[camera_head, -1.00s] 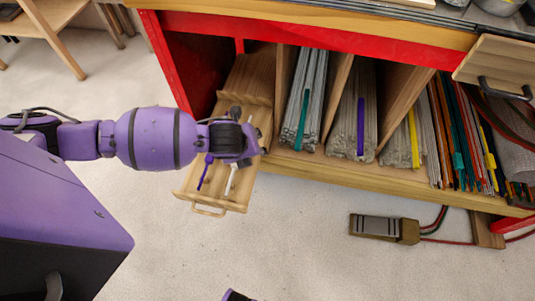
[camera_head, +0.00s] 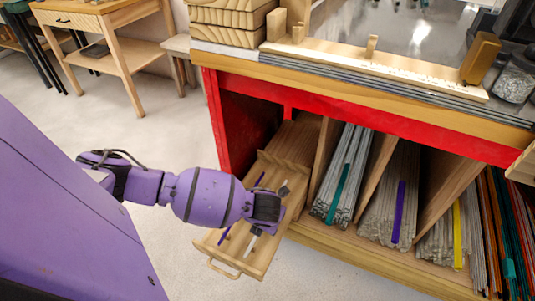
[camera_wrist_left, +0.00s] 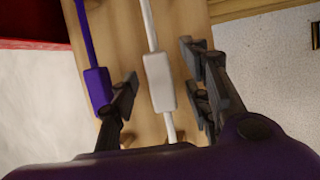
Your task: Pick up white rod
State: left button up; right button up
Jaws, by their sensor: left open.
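The white rod (camera_wrist_left: 160,82), with a thicker white block along it, lies in the pulled-out wooden drawer (camera_head: 238,257). A short piece of the white rod (camera_head: 250,244) shows beside my gripper in the head view; the rest is hidden by the gripper. A purple rod (camera_wrist_left: 94,84) lies to its left in the wrist view. My left gripper (camera_head: 270,211) is over the drawer. In the wrist view my left gripper (camera_wrist_left: 160,66) is open, with one finger on each side of the white rod and gaps between. My right gripper is out of view.
The drawer juts from a red-edged cabinet. Right of it, dividers separate bundles of grey rods (camera_head: 341,180) with coloured strips. Above is a worktop with a wooden strip (camera_head: 372,68). Bare floor lies left and in front of the drawer.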

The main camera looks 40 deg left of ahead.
pick_arm(q)
jog(key=shift+w+f, duration=0.1)
grip_shut()
dwell(0.4)
